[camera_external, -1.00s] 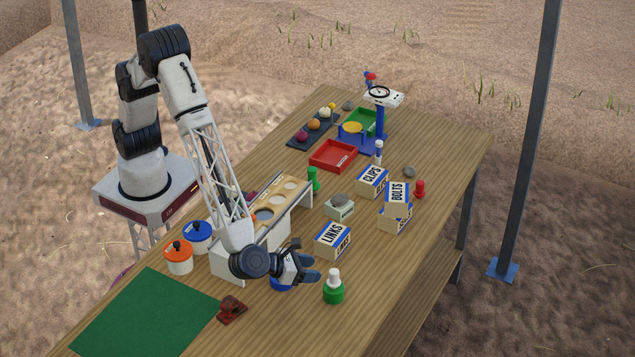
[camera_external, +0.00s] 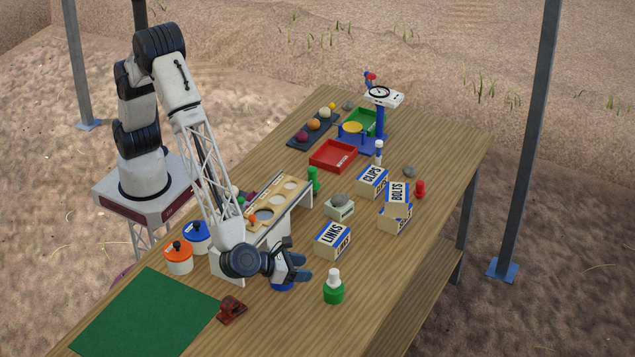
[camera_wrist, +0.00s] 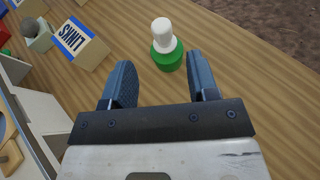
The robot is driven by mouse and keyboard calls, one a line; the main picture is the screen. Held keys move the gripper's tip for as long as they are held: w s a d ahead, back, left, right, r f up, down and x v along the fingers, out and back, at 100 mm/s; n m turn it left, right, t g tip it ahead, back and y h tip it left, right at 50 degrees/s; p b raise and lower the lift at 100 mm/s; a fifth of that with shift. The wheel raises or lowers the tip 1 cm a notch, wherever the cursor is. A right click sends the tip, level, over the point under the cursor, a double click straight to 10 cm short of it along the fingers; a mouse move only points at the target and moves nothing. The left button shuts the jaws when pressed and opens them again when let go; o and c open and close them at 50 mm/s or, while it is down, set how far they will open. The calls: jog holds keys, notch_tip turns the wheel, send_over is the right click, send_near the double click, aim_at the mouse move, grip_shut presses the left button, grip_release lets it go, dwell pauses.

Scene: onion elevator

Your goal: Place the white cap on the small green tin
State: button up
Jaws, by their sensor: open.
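A small green tin (camera_external: 333,294) stands upright on the table, right of my gripper in the external view. A white cap (camera_external: 334,276) with a narrow knob sits on top of it. In the wrist view, the white cap (camera_wrist: 162,37) and green tin (camera_wrist: 168,59) are just beyond my fingertips. My gripper (camera_external: 299,274) is open and empty, pointing towards the tin but apart from it. Its two blue-grey fingers (camera_wrist: 160,80) are spread wide in the wrist view.
The LINKS box (camera_external: 332,240) stands behind the tin. A wooden rack with holes (camera_external: 282,200) is left of that box. A dark red object (camera_external: 231,309) lies by the green mat (camera_external: 145,315). The table right of the tin is clear.

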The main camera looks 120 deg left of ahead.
jog(key=s+a+r+n+g+h, duration=0.1)
jog(key=s+a+r+n+g, duration=0.2)
jog(key=s+a+r+n, duration=0.7)
jog(key=s+a+r+n+g+h, duration=0.1)
jog(key=s+a+r+n+g, duration=0.45)
jog(key=s+a, duration=0.85)
jog(key=s+a+r+n+h, duration=0.1)
jog(key=s+a+n+h, duration=0.1)
jog(key=s, duration=0.9)
jog(key=s+a+r+n+t+h, duration=0.1)
jog(key=s+n, duration=0.4)
jog(key=s, duration=0.6)
jog(key=s+a+r+n+h, duration=0.1)
jog(key=s+a+n+h, duration=0.2)
jog(key=s, duration=0.7)
jog(key=shift+s+a+r+n+t+h, duration=0.2)
jog(key=shift+s+a+n+t+h, duration=0.2)
jog(key=shift+n+h, duration=0.35)
